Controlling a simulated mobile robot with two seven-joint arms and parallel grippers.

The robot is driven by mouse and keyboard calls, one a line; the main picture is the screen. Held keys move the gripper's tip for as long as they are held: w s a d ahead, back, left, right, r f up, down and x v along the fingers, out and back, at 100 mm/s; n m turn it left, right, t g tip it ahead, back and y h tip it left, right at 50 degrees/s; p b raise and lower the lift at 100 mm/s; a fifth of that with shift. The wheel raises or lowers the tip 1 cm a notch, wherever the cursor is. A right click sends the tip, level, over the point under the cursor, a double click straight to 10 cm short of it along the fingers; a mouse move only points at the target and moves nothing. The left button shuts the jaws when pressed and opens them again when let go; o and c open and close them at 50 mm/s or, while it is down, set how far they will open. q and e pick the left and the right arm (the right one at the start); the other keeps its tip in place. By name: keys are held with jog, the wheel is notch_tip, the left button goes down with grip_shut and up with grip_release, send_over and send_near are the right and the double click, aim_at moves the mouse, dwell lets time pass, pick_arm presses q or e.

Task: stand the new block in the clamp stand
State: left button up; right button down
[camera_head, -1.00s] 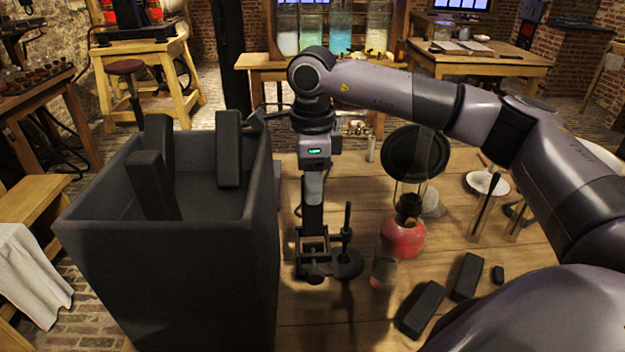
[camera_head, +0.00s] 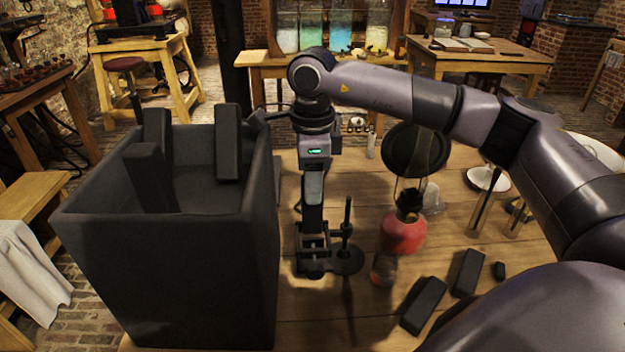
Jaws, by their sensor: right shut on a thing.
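My right gripper (camera_head: 313,192) points straight down over the clamp stand. It is shut on a dark upright block (camera_head: 312,216), which is partly hidden by the fingers. The block's lower end is at the black frame of the clamp stand (camera_head: 347,262); I cannot tell whether it rests on the bottom. The stand has a round base and a thin upright rod to the right of the block. My left gripper is not in view.
A tall dark bin (camera_head: 170,275) with several dark blocks sticking out stands close on the left. A red lamp (camera_head: 403,236) and a small glass (camera_head: 384,270) stand to the right of the stand. Dark blocks (camera_head: 424,305) lie at the front right.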

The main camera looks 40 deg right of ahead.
jog(key=shift+f, duration=0.15)
dwell(0.5)
jog(key=shift+f, duration=0.1)
jog(key=c, duration=0.6)
grip_release()
